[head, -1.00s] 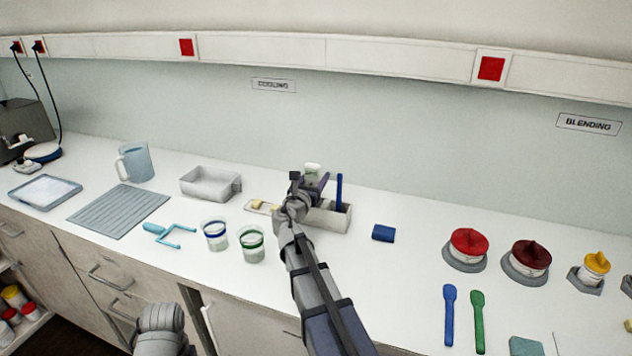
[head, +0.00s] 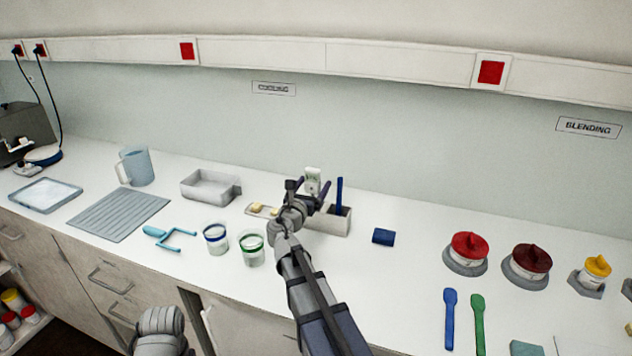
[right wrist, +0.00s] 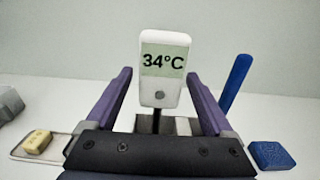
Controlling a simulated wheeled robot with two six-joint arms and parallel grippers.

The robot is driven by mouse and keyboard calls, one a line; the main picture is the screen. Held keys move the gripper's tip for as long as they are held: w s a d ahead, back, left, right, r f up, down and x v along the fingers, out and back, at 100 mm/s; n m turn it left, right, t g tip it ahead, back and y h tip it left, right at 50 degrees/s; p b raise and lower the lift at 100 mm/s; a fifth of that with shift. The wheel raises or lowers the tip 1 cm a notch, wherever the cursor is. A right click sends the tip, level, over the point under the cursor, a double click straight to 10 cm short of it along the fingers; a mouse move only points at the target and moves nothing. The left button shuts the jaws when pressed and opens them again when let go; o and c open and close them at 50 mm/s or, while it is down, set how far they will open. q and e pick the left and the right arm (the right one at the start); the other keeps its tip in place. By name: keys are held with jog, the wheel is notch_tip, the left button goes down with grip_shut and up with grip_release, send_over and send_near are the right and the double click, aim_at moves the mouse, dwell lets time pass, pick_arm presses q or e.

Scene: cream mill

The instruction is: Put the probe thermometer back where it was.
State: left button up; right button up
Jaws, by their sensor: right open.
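The probe thermometer (head: 312,180) is white with a display reading 34°C, which shows in the right wrist view (right wrist: 160,62). It stands upright, its dark probe pointing down into the grey holder box (head: 333,222) on the counter; the probe's lower end is hidden. My right gripper (head: 309,190) is open, with its purple fingers on either side of the thermometer. In the right wrist view there are gaps between the fingers (right wrist: 160,90) and the thermometer body. My left gripper (head: 160,330) is only partly seen at the bottom edge, so its jaws cannot be judged.
A blue stick (head: 339,192) stands in the holder's right part. A small tray with yellowish pieces (head: 257,207) lies left of it, a blue sponge (head: 383,236) right. Two beakers (head: 251,247) stand in front left.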

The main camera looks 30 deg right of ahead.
jog(key=v, duration=0.9)
jog(key=shift+s+a, duration=0.15)
jog(key=shift+s, duration=0.05)
